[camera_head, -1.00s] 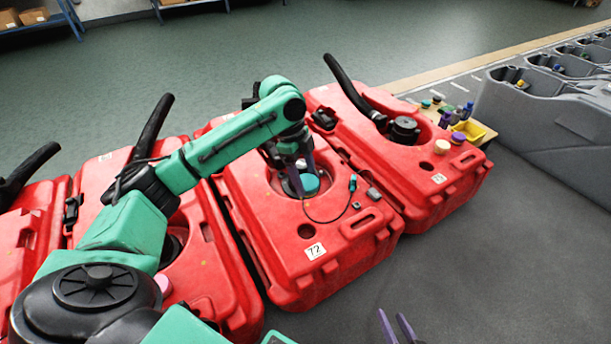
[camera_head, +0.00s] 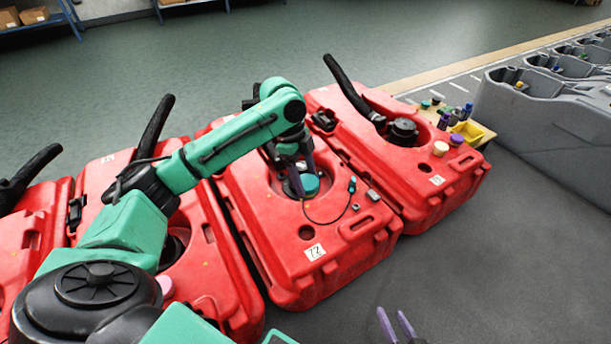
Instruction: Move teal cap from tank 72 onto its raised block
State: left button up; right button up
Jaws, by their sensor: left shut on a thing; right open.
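The red tank 72 (camera_head: 290,265) stands in the middle, with its number label (camera_head: 315,252) on the front end. The teal cap (camera_head: 308,184) is at the round recess in the tank's top. My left gripper (camera_head: 300,180) reaches down into this recess and is shut on the teal cap. Its fingertips are partly hidden by the cap and the arm. I cannot tell whether the cap is clear of the opening. A raised block (camera_head: 373,196) sits on the tank's top, right of the recess. My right gripper (camera_head: 396,325) is open and empty at the bottom edge.
A thin cable with a teal end (camera_head: 352,185) loops over the tank's top near the recess. Another red tank (camera_head: 425,185) with cream and purple caps stands close on the right. More red tanks stand left. Grey tanks (camera_head: 530,105) line the far right. Grey floor (camera_head: 480,270) is clear at the lower right.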

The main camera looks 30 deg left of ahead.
aim_at(305, 181)
pick_arm(q)
notch_tip(305, 181, up, 5)
jog(key=p, duration=0.7)
dwell(0.6)
